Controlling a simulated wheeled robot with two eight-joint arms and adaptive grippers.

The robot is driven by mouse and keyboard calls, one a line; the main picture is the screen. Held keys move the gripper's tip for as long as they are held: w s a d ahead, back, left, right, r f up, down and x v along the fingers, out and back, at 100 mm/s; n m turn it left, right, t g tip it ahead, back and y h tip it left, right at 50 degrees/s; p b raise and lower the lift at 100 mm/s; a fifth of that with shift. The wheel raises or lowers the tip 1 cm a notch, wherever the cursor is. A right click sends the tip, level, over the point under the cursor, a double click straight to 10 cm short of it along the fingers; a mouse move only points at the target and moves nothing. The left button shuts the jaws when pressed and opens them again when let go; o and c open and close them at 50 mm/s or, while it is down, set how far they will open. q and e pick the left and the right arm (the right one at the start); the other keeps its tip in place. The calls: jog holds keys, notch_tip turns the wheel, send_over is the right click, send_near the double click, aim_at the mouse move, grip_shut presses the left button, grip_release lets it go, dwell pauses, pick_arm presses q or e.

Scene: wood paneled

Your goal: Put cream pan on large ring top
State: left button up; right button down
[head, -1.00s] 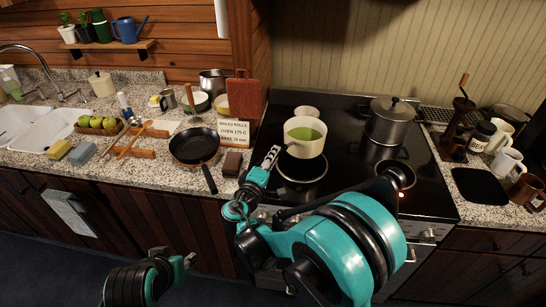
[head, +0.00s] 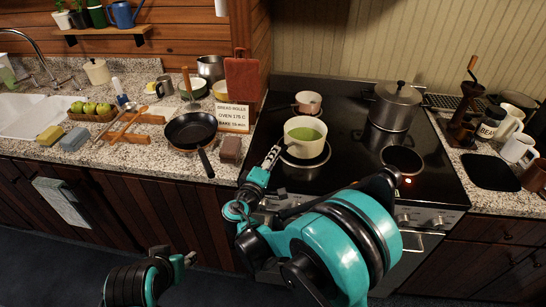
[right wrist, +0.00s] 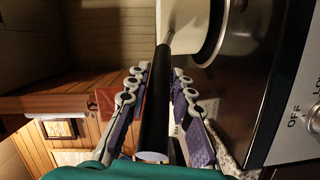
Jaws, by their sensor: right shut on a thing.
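The cream pan (head: 305,133), with green contents, is upright over the large front-left ring (head: 322,160) of the black stove top. The ring's dark edge shows around the pan's base; I cannot tell whether the base touches it. My right gripper (head: 272,157) is left of and in front of the pan. In the right wrist view its fingers (right wrist: 160,78) are closed around a black handle (right wrist: 155,120). My left gripper (head: 189,258) is low in front of the cabinets, away from the counter; its opening is too small to judge.
A small pinkish pan (head: 308,103) stands behind the cream pan. A lidded steel pot (head: 393,107) is at the back right. A dark round ring (head: 402,159) is at the front right. A black skillet (head: 190,131) and a recipe card (head: 233,117) are on the left counter.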

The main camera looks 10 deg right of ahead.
jog(key=shift+f, duration=0.25)
dwell(0.4)
jog(key=c, duration=0.9)
grip_release()
jog(key=shift+s+a, duration=0.1)
jog(key=v, duration=1.1)
jog(key=shift+s+a, duration=0.25)
jog(key=shift+s, duration=0.1)
